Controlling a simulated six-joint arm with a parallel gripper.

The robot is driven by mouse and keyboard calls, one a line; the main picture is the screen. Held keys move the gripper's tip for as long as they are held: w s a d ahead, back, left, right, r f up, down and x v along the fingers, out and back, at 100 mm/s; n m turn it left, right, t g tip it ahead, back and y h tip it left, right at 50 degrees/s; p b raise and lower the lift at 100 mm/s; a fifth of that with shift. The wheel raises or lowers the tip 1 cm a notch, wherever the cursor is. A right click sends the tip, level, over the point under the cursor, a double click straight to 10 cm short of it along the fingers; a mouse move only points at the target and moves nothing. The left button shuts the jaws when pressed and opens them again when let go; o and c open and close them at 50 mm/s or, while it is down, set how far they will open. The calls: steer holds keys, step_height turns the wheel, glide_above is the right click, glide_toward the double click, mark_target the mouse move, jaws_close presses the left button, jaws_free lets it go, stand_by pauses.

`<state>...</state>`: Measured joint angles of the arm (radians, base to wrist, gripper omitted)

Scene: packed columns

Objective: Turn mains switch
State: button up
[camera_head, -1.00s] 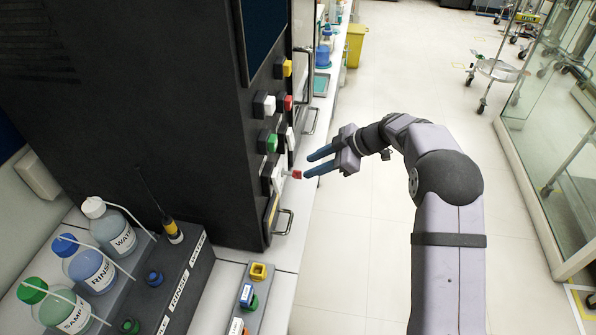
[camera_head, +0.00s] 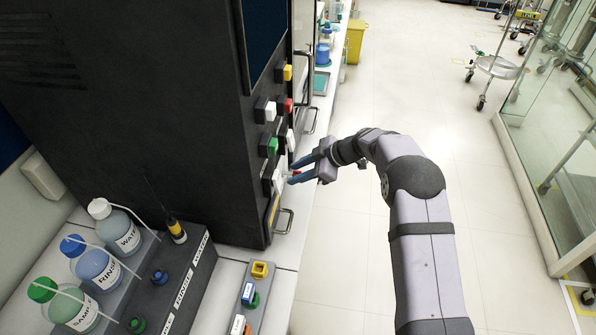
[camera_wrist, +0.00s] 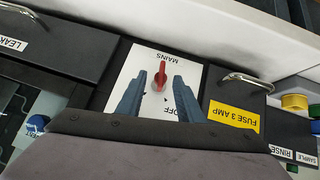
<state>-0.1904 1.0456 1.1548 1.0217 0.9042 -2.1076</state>
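The mains switch is a red knob (camera_wrist: 160,76) on a white plate (camera_wrist: 133,68) marked MAINS and OFF, upside down in the wrist view. Its long side runs roughly up and down there. My gripper (camera_head: 289,172) is open at the panel. In the wrist view its two blue fingers (camera_wrist: 159,83) stand on either side of the knob, with gaps visible. Whether the tips touch the plate I cannot tell.
A yellow FUSE 3 AMP label (camera_wrist: 234,116) and a metal handle (camera_wrist: 248,80) lie beside the plate. Coloured buttons, including a green one (camera_head: 269,146), sit above the switch. Bottles (camera_head: 97,264) stand at the left front.

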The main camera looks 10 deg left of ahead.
jaws_close()
steer(key=b, duration=0.1)
steer(key=g+b, duration=0.1)
steer(key=b, duration=0.1)
steer(key=shift+w+f+m, duration=0.1)
steer(key=shift+w+m, duration=0.15)
steer(key=shift+m, duration=0.05)
steer(key=shift+g+b, duration=0.45)
steer(key=shift+g, duration=0.05)
steer(key=shift+r, duration=0.2)
steer(key=shift+m, duration=0.3)
steer(key=shift+o, duration=0.7)
jaws_free()
